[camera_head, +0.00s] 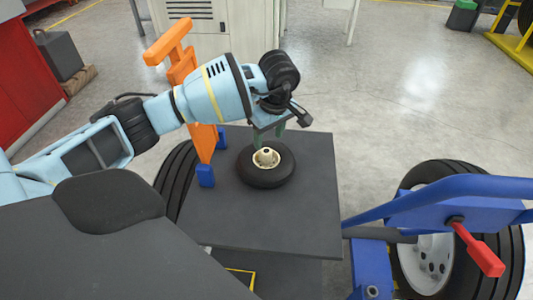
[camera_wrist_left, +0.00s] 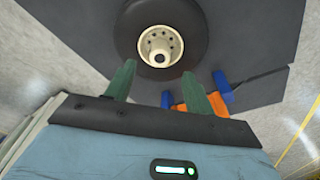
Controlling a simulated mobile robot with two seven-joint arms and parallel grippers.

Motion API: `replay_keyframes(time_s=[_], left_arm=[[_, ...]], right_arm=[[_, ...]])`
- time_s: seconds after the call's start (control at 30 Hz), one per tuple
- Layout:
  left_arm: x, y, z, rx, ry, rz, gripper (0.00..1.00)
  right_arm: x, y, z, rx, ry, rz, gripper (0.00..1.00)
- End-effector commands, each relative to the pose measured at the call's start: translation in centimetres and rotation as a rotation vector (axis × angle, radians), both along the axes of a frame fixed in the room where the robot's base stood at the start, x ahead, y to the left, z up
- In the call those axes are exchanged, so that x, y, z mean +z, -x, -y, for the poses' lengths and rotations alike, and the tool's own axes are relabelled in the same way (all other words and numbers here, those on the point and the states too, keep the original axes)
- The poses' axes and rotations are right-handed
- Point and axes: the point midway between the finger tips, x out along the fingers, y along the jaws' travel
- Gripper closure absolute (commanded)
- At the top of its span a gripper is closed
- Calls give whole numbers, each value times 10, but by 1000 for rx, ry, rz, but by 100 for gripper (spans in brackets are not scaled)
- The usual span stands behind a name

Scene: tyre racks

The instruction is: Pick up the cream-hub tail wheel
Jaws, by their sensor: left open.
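The cream-hub tail wheel (camera_head: 266,165) lies flat on a dark grey platform (camera_head: 300,222), its black tyre around a cream hub that faces up. My left gripper (camera_head: 268,132) is above the far edge of the wheel, its green fingers pointing down. In the left wrist view, the wheel (camera_wrist_left: 160,45) shows beyond the fingertips, with the cream hub between the lines of the two fingers. The left gripper (camera_wrist_left: 157,72) is open with nothing between its fingers. Whether the fingertips touch the tyre is unclear. My right gripper is not in view.
An orange post (camera_head: 188,85) with blue feet stands at the platform's left edge. A blue frame with a red handle (camera_head: 480,250) and a large wheel (camera_head: 432,252) are at right. A pale cabinet (camera_head: 235,25) stands behind. Open floor lies at the back right.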

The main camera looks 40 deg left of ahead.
Motion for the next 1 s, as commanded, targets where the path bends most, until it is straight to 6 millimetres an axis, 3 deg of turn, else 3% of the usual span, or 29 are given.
replay_keyframes(time_s=[0.33, 0.6, 1.0], left_arm=[[-44, -1, -7, 0, 1, -2, 46], [-47, -1, -8, 0, 0, 0, 48], [-47, -1, -8, 0, 0, 0, 100]], right_arm=[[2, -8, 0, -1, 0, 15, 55], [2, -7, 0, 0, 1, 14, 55], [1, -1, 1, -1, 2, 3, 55]])
